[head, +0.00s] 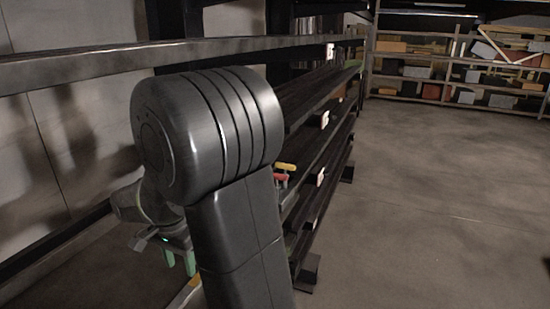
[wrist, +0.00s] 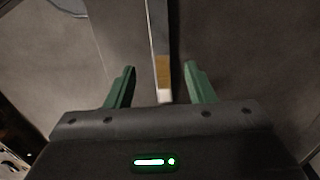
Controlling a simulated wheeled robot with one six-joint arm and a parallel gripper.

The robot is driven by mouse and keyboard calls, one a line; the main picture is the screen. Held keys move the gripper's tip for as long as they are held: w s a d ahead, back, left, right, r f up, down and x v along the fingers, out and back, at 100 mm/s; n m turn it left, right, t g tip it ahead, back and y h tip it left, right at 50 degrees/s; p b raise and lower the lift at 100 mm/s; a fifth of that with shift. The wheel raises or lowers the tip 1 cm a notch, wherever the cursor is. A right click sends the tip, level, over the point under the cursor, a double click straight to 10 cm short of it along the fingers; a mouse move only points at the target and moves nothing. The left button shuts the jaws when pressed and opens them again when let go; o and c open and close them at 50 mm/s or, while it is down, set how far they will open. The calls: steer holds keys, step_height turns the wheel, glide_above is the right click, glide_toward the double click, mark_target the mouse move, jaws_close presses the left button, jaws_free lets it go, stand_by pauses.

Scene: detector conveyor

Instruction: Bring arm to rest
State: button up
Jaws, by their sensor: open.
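My gripper (head: 179,262) is at the lower left in the head view, partly hidden behind my own dark arm, its green fingers pointing down. In the wrist view my gripper (wrist: 160,88) has its two green fingers spread apart with nothing held between them. A thin rail with a tan and white end (wrist: 164,80) shows between the fingers, beyond them; I cannot tell how far below it is.
A dark rack (head: 320,150) with long shelves runs along the left side. Red and yellow parts (head: 284,172) show beside my arm. Shelves with boxes (head: 450,75) stand at the back right. The concrete floor (head: 430,220) on the right is clear.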

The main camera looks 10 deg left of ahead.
mark_target(186, 291)
step_height(186, 291, down, 9)
steer(key=shift+f, duration=0.2)
steer(key=shift+w+a+r, duration=0.1)
steer(key=shift+a+r, duration=0.05)
steer(key=shift+r, duration=1.1)
